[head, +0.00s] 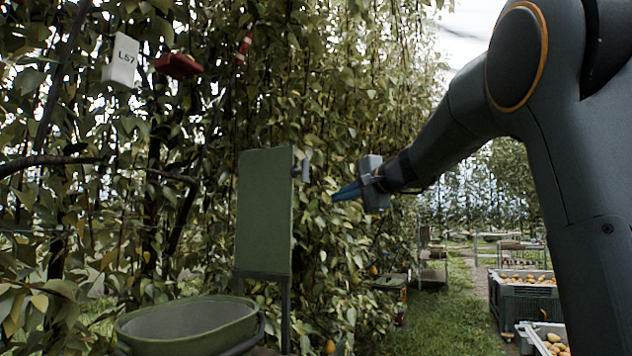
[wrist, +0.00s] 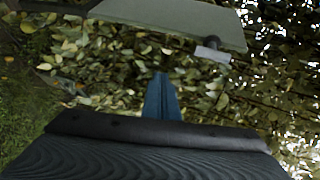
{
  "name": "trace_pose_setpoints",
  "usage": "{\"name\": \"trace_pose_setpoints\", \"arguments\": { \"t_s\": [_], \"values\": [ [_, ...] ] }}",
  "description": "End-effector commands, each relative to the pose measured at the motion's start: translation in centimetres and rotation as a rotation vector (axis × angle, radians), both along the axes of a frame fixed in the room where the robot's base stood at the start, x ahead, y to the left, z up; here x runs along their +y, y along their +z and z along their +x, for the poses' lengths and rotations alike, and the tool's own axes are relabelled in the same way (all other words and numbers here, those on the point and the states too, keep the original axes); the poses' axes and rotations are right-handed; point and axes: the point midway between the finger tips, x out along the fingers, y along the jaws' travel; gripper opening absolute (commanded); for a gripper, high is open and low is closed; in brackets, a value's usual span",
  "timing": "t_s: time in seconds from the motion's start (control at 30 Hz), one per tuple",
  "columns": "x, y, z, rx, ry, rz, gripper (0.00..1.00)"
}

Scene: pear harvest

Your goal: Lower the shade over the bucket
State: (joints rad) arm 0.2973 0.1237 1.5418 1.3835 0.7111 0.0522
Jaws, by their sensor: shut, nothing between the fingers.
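The shade (head: 264,212) is a flat green panel standing upright behind the bucket in the head view. A small grey knob (head: 304,168) sticks out at its upper right edge. The shade also shows at the top of the wrist view (wrist: 180,18), with the knob (wrist: 212,52) at its corner. The green bucket (head: 188,322) sits at the lower left, its top uncovered. My gripper (head: 340,194) has blue fingers, shut and empty, a little to the right of the shade and apart from it. The fingers also show in the wrist view (wrist: 160,88).
Dense pear foliage stands behind the shade. A white tag (head: 121,62) and a red item (head: 179,65) hang at the upper left. Crates of pears (head: 524,300) stand at the right on the grass. Open grass lies right of the foliage.

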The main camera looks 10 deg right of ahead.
Motion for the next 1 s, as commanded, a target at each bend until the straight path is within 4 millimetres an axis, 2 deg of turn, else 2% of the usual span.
{"name": "trace_pose_setpoints", "arguments": {
  "t_s": [0.03, 0.1, 0.23, 0.37, 0.7, 0.9, 0.93, 1.0],
  "values": [
    [-0.7, 2.7, 0.3, -0.047, -0.008, 0.039, 0.0],
    [-1.3, 5.5, 0.3, -0.095, -0.011, 0.083, 0.0],
    [-1.6, 8.0, 0.5, -0.136, -0.011, 0.121, 0.0],
    [-1.1, 8.3, 1.6, -0.139, -0.01, 0.127, 0.0],
    [1.2, 8.2, 6.9, -0.136, -0.01, 0.126, 0.0],
    [2.3, 8.1, 9.3, -0.138, -0.01, 0.124, 0.0],
    [2.4, 8.1, 9.6, -0.138, -0.01, 0.124, 0.0],
    [3.2, 8.3, 8.7, -0.139, -0.009, 0.125, 0.0]
  ]
}}
